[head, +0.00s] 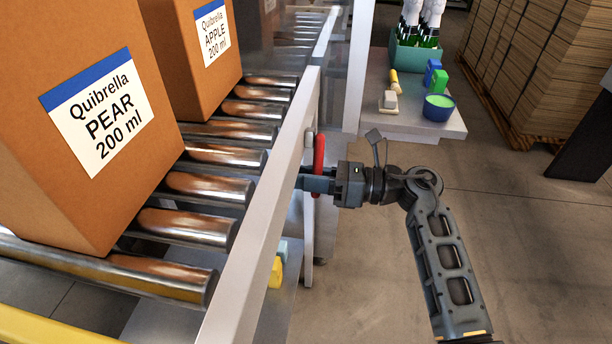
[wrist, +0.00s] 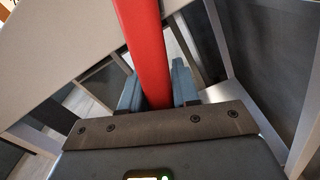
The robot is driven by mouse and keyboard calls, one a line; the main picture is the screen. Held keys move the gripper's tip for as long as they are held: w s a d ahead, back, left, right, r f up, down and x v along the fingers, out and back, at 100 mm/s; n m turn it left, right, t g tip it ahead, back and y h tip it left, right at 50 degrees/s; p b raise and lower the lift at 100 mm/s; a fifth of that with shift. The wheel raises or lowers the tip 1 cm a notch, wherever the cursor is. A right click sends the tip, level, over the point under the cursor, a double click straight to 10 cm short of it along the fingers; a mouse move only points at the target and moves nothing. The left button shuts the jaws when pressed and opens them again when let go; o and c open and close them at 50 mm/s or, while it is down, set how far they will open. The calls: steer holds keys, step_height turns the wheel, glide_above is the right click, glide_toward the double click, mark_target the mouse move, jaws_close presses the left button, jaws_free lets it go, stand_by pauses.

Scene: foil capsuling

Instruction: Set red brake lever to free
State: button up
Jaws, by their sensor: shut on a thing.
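The red brake lever (head: 319,158) stands roughly upright at the outer side of the conveyor's pale side rail (head: 262,215). In the wrist view the red lever (wrist: 148,45) runs down from the top edge between my two fingers. My gripper (head: 312,184) reaches in from the right and is shut on the lever's lower part. The fingers also show in the wrist view (wrist: 158,90), one on each side of the lever. The lever's pivot and any markings for its positions are hidden or not readable.
Large orange-brown boxes labelled PEAR (head: 60,190) and APPLE (head: 190,85) stand on the metal rollers (head: 190,225). A low table (head: 430,122) beyond holds a blue bowl (head: 438,106), small blocks and a teal crate of bottles (head: 412,60).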

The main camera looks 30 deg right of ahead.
jaws_close()
steer(key=m+p, duration=0.1)
steer(key=p, duration=0.1)
steer(key=s+a+r+m+p, duration=0.1)
steer(key=m+p, duration=0.1)
steer(key=s+m+p, duration=0.1)
steer(key=p, duration=0.1)
steer(key=shift+s+a+r+m+p, duration=0.1)
steer(key=shift+a+r+m+p, duration=0.2)
steer(key=shift+r+m+p, duration=0.1)
steer(key=shift+f, duration=0.1)
steer(key=o, duration=0.6)
jaws_free()
steer(key=shift+b, duration=0.3)
